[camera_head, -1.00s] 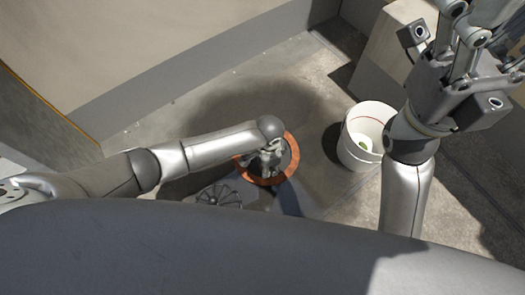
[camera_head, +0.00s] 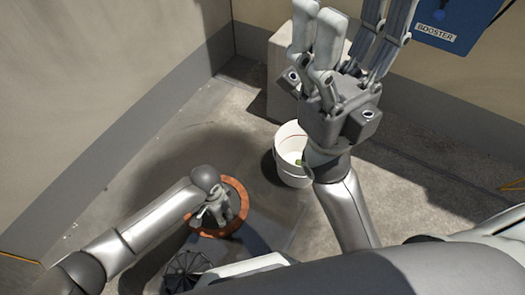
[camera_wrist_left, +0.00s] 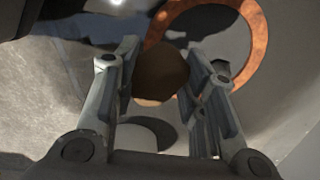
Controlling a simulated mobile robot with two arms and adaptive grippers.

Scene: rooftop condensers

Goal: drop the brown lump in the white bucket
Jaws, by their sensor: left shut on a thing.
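The brown lump (camera_wrist_left: 160,74) is held between the two fingers of my left gripper (camera_wrist_left: 162,58) in the left wrist view. In the head view, my left gripper (camera_head: 217,211) points down over an orange-brown ring on the floor, and the lump is hidden there by the gripper and arm. The white bucket (camera_head: 290,178) stands upright to the right of my left gripper, apart from it, partly covered by my right arm. Something small and green shows inside it. My right gripper (camera_head: 352,35) is raised with its fingers spread, and nothing shows between them.
The orange-brown ring (camera_head: 243,195) also shows in the left wrist view (camera_wrist_left: 258,40). A dark spoked fan-like thing (camera_head: 185,268) lies near it. A pale block (camera_head: 283,80) stands behind the bucket, and a blue box marked BOOSTER (camera_head: 450,20) is at top right. Floor between ring and bucket looks clear.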

